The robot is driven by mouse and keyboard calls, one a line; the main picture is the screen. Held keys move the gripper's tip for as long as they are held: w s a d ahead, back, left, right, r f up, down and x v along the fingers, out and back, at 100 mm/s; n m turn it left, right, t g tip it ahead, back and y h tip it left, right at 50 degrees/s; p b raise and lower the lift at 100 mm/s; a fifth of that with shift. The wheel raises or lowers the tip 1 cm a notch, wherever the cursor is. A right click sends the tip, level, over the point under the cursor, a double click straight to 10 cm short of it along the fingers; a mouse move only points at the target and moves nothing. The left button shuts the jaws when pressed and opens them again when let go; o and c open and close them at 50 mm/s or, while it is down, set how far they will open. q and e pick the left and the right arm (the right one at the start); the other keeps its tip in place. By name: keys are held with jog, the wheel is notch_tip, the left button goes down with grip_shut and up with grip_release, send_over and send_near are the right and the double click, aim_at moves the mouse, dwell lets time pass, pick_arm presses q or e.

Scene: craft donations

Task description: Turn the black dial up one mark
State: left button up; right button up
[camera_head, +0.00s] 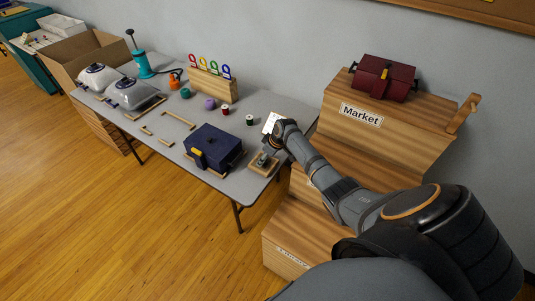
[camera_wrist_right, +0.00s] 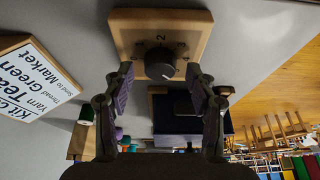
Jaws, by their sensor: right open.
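The black dial (camera_wrist_right: 159,62) sits on a light wooden plate (camera_wrist_right: 190,27) with numbers around it, 2 and 3 among them. A small pale mark shows on its lower right side in the right wrist view. In the head view the dial's wooden plate (camera_head: 254,167) lies at the table's front right corner. My right gripper (camera_wrist_right: 160,82) is open, one finger on either side of the dial in the wrist view, with gaps to it. I cannot tell whether the fingertips reach its depth. The right gripper (camera_head: 270,146) is small in the head view. My left gripper is not in view.
A dark blue box (camera_head: 214,146) stands just left of the dial plate. A white card (camera_wrist_right: 27,78) with text stands close by, and thread spools (camera_head: 249,120) are behind. A wooden stepped stand (camera_head: 350,150) with a Market label is to the right.

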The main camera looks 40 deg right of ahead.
jog(key=v, duration=1.1)
jog(key=shift+s, duration=0.2)
